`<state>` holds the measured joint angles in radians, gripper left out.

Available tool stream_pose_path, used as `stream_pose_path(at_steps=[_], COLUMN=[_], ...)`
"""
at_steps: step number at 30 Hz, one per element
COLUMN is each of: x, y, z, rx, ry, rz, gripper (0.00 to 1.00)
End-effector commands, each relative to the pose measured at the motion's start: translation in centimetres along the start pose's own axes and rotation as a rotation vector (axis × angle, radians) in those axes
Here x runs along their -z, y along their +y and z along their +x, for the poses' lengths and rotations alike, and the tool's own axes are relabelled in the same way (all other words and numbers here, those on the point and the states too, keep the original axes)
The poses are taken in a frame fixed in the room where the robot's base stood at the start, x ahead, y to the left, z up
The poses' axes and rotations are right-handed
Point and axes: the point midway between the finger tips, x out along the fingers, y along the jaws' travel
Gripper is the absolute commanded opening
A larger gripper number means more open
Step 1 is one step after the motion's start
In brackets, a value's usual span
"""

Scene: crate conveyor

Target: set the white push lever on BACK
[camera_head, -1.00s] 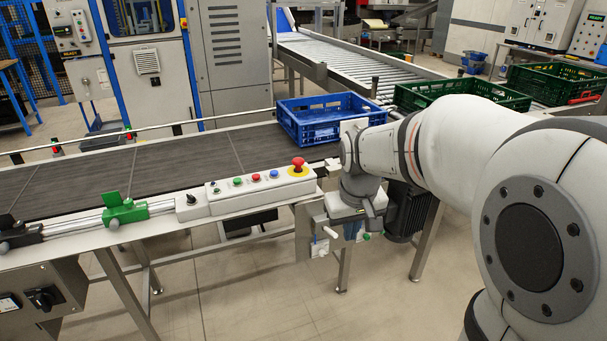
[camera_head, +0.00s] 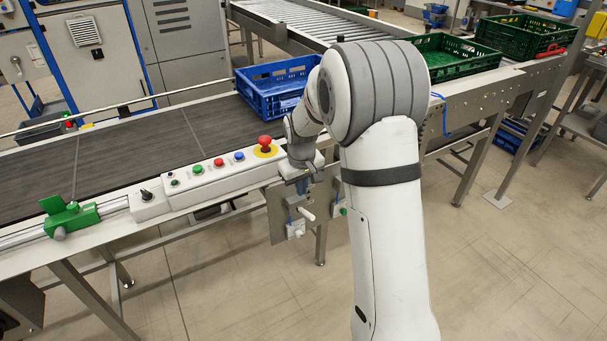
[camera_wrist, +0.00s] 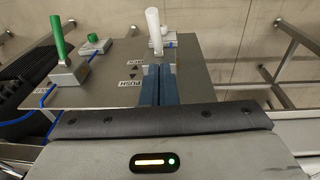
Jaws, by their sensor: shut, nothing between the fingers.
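The white push lever (camera_wrist: 154,30) stands on a grey panel (camera_wrist: 196,62) in the wrist view, its rod pointing up in the picture from a small grey base. Beside it are two dark arrows and a label that reads PUSH; a smaller label above them is hard to read. In the head view the white lever (camera_head: 307,214) sticks out from the panel below the conveyor's end. My gripper (camera_wrist: 158,68) has its blue fingers together and empty, just short of the lever's base in the picture. Contact cannot be told. In the head view my gripper (camera_head: 302,186) is just above the lever.
The button box (camera_head: 205,183) with a red emergency knob (camera_head: 265,144) sits on the conveyor edge. A blue crate (camera_head: 270,92) stands on the belt. The floor in front is clear.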

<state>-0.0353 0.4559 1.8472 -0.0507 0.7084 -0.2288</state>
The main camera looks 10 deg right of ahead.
Motion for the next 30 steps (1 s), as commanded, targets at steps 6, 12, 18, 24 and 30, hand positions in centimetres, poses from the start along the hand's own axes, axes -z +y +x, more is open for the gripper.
stream_pose_path(at_steps=[6, 12, 18, 24, 30], x=[-0.8, -1.7, -1.9, -2.0, -1.9], y=[0.0, 0.2, 0.2, 0.7, -0.2], z=[3.8, 5.4, 5.7, 5.7, 5.9], rx=[0.001, 0.001, 0.000, 0.001, 0.002], ry=[-0.002, 0.000, 0.001, 0.002, 0.016], rz=[-0.004, -0.006, -0.007, -0.009, -0.014], gripper=[0.00, 0.00, 0.00, 0.00, 0.00])
